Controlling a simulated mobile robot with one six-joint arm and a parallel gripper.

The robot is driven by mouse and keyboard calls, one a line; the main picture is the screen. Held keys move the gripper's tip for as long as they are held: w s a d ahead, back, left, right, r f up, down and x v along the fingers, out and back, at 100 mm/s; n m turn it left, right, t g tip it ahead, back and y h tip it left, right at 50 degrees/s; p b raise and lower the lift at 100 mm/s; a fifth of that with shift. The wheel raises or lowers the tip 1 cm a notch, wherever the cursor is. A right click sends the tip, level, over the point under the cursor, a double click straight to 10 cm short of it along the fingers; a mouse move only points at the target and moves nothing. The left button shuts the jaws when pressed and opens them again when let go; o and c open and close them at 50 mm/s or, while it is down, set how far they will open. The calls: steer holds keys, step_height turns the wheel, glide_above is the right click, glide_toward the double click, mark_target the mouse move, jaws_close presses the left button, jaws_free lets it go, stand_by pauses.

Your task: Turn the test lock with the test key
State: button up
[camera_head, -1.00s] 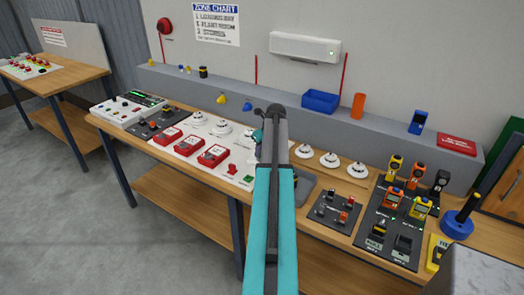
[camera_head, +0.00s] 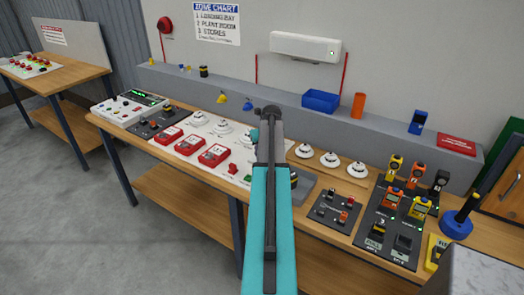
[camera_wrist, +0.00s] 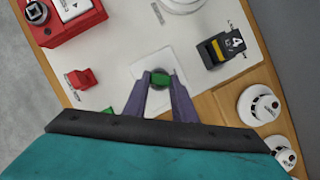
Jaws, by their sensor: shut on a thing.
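In the wrist view, my gripper (camera_wrist: 160,82) has its two purple fingers shut on a small green piece, which looks like the head of the test key (camera_wrist: 161,76). The piece sits over a dark round spot, apparently the test lock (camera_wrist: 160,86), on a pale square plate (camera_wrist: 178,70). The key's shaft is hidden beneath the green head, so I cannot tell how deep it sits. In the head view my arm covers the fingertips, the key and the lock.
A red piece (camera_wrist: 82,78) and a partly hidden green piece (camera_wrist: 108,112) lie left of the plate. A red call point (camera_wrist: 65,18) is at upper left. A black-and-yellow device (camera_wrist: 222,47) is at right. White detectors (camera_wrist: 259,105) stand beyond the board edge.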

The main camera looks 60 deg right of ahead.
steer(key=shift+a+m+g+h, duration=0.1)
steer(key=shift+m+g+h, duration=0.2)
steer(key=shift+m, duration=0.8)
steer(key=o, duration=1.4)
steer(key=shift+r+p, duration=0.2)
steer(key=shift+p, duration=0.15)
step_height(320, 180, up, 7)
steer(key=p, duration=0.3)
steer(key=shift+f, duration=0.15)
stand_by(0.5)
